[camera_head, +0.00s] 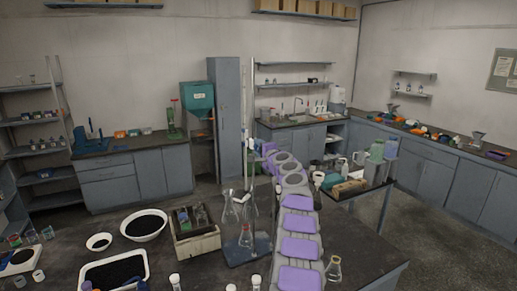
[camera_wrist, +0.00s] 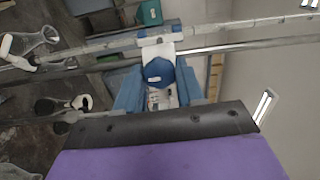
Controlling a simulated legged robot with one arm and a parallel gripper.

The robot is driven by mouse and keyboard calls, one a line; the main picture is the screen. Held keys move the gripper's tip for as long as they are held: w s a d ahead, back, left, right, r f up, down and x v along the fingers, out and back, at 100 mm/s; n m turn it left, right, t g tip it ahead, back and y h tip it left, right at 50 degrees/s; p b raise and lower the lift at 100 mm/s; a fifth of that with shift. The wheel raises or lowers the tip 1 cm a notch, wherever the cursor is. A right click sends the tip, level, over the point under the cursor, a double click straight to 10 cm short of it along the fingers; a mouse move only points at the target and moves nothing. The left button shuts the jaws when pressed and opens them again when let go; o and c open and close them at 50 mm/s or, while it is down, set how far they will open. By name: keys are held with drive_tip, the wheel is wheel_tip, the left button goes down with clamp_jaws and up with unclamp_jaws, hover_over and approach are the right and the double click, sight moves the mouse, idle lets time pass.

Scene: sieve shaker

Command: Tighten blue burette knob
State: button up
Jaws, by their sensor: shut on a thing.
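In the wrist view, the blue burette knob (camera_wrist: 158,73) sits between the two blue fingers of my gripper (camera_wrist: 158,88), which is shut on it. The knob is beside the clear burette tube (camera_wrist: 215,30), which runs across the picture. A metal stand rod (camera_wrist: 225,47) runs close along it. The knob is too small to make out there. How far it is turned cannot be told.
A box of items (camera_head: 197,243) and white bowls (camera_head: 144,225) stand to the left. Another flask (camera_head: 333,270) stands right of my arm.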

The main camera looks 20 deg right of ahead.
drive_tip(key=shift+d+f, duration=0.15)
idle(0.4)
drive_tip(key=o, duration=0.7)
drive_tip(key=shift+c, duration=0.2)
drive_tip(key=o, duration=0.3)
drive_tip(key=shift+d, duration=0.15)
drive_tip(key=shift+o, duration=0.2)
